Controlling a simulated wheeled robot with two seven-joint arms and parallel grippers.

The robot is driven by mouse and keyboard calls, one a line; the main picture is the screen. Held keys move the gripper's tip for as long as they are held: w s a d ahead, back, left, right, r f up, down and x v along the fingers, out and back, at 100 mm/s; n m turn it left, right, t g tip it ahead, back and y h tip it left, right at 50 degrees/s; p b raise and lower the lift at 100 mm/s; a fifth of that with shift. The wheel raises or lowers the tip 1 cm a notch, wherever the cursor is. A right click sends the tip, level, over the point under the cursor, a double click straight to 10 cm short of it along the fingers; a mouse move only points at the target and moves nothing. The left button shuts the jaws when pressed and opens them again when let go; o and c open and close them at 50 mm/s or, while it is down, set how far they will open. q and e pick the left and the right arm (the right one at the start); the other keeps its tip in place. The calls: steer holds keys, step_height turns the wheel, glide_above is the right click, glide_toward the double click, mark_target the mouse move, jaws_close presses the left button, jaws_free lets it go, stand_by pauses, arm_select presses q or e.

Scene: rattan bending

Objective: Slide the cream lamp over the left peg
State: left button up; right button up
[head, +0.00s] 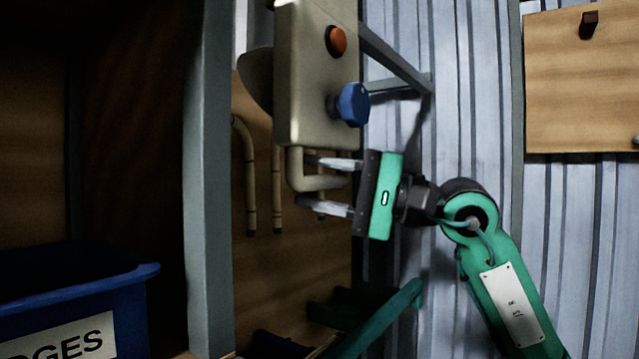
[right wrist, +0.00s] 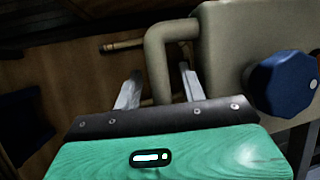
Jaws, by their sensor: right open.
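I cannot make out a cream lamp as such in these views. A cream box (head: 308,85) with an orange button and a blue knob (head: 352,104) is at top centre. A bent cream tube (head: 296,170) comes out below it. My right gripper (head: 305,181) is open, its fingers on either side of the tube. The right wrist view shows the tube (right wrist: 157,68) between the two fingers, with gaps; contact is not visible. A dark peg (head: 588,24) sticks out of a wooden board at top right, empty. My left gripper is not in view.
A grey post (head: 208,180) stands just left of the box. A blue labelled bin (head: 80,295) is at lower left. Several thin canes (head: 277,185) hang behind the tube. A grey bracket (head: 400,62) is behind the knob. The wooden board (head: 575,95) hangs on the corrugated wall.

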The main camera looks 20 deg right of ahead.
steer(key=shift+s+d+f+b, duration=0.2)
steer(key=shift+d+b, duration=0.15)
steer(key=shift+d, duration=0.05)
steer(key=b+v, duration=0.6)
steer(key=v, duration=0.7)
steer(key=shift+s+a+r, duration=0.1)
